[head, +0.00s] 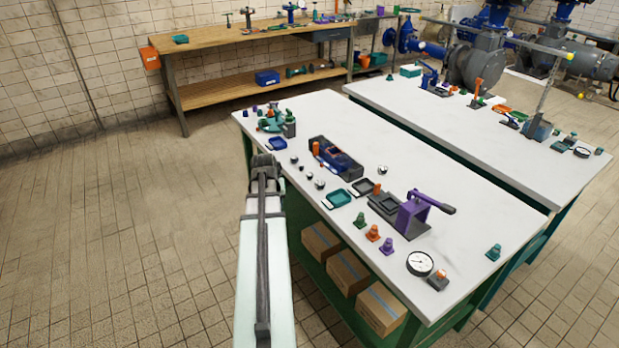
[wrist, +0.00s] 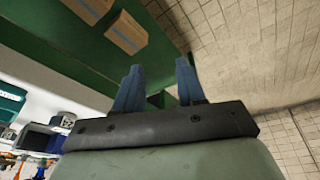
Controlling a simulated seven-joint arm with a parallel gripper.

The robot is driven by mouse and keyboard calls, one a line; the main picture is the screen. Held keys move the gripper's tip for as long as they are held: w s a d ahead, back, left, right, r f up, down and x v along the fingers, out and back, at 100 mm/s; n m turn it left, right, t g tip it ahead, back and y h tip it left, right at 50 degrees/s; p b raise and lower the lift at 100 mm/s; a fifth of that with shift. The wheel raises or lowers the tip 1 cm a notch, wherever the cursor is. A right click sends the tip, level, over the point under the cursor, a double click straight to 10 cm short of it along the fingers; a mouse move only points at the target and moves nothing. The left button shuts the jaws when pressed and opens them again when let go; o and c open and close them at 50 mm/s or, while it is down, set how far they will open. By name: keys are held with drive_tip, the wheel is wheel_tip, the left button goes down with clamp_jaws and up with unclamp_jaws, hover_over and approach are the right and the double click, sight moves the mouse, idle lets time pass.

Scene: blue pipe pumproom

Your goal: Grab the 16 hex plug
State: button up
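Several small hex-headed plugs stand on the near white table: a green one (head: 360,220), an orange one (head: 373,233) and a purple one (head: 387,246) in a row near the front edge. A teal one (head: 494,252) stands near the right end. An orange-and-grey one (head: 438,280) is beside the gauge. No size marking is readable, so I cannot tell which is the 16. My gripper (wrist: 158,74) shows two blue fingers spread apart with nothing between them. It is off the table's left side; in the head view its fingers cannot be made out.
The white table (head: 460,215) also holds a purple press (head: 413,213), a dark tray (head: 335,157), small knobs and a dial gauge (head: 420,263). Cardboard boxes (head: 348,272) sit on its lower shelf. A second white table (head: 415,108) stands behind. The floor at left is clear.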

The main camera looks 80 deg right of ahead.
drive_tip(key=m+h, duration=0.2)
approach(309, 174)
drive_tip(key=w+a, duration=0.3)
drive_tip(key=a, duration=0.1)
drive_tip(key=d+r+m+g, duration=0.1)
drive_tip(key=d+r+m, duration=0.15)
drive_tip(key=r, duration=0.35)
drive_tip(key=shift+s+d+f+m+g+y, duration=0.15)
drive_tip(key=shift+s+d+f+m, duration=0.5)
drive_tip(key=shift+f, duration=1.65)
drive_tip(key=shift+s+d+f+m+g+y, duration=0.15)
drive_tip(key=shift+d+f, duration=0.95)
drive_tip(key=shift+f, duration=1.2)
drive_tip(key=shift+s+d+f+m+g+y, duration=0.1)
drive_tip(key=shift+s+d+f+m, duration=0.55)
drive_tip(key=shift+f, duration=1.7)
drive_tip(key=shift+w+d+n, duration=0.2)
drive_tip(key=shift+n, duration=0.1)
clamp_jaws()
